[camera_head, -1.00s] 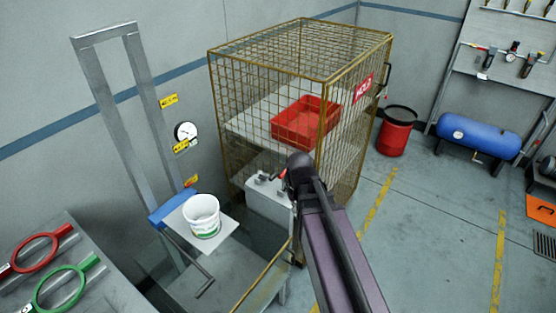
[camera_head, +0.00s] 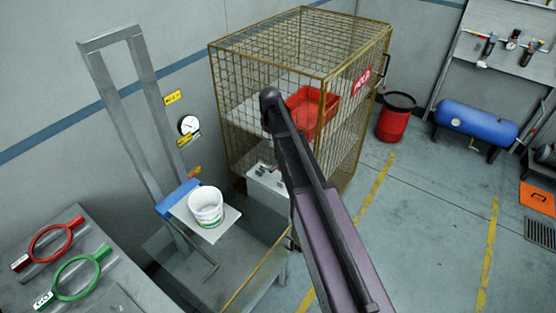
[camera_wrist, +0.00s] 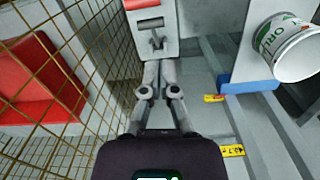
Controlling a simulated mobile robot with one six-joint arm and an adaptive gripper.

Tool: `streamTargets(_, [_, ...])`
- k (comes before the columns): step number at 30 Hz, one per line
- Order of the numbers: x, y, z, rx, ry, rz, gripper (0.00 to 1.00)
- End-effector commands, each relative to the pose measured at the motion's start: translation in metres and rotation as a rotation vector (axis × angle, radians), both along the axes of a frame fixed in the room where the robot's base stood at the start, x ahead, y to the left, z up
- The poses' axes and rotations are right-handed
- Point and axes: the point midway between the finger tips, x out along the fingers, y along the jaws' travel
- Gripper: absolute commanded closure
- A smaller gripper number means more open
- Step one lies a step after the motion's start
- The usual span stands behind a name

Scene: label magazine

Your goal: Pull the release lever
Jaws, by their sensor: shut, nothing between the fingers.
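A grey box (camera_head: 268,188) with small grey fittings on top stands low in front of the wire cage. In the wrist view the box (camera_wrist: 137,40) has a dark slot, a red part at the frame's top edge and a small grey lever (camera_wrist: 157,42) below the slot. I cannot tell for sure that this is the release lever. My gripper (camera_wrist: 159,64) is shut and empty, its fingertips pointing at the lever from just below it in the picture. Whether they touch is unclear. In the head view my arm hides most of the gripper and part of the box.
The wire cage (camera_head: 240,110) holds a red bin (camera_head: 325,104). A white bucket (camera_head: 206,208) sits on a small plate left of the box, near a tall grey frame (camera_head: 100,80). Red (camera_head: 48,243) and green (camera_head: 76,277) rings lie on a bench.

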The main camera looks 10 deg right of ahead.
Motion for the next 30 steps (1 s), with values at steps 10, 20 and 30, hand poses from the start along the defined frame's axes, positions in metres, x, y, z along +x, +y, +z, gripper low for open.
streamTargets(10, [0.038,0.01,0.0,-0.003,0.019,0.107,1.0])
streamTargets(20, [0.038,0.01,0.0,-0.003,0.019,0.109,1.0])
streamTargets(30, [0.037,0.01,-0.008,-0.003,0.019,0.108,1.0])
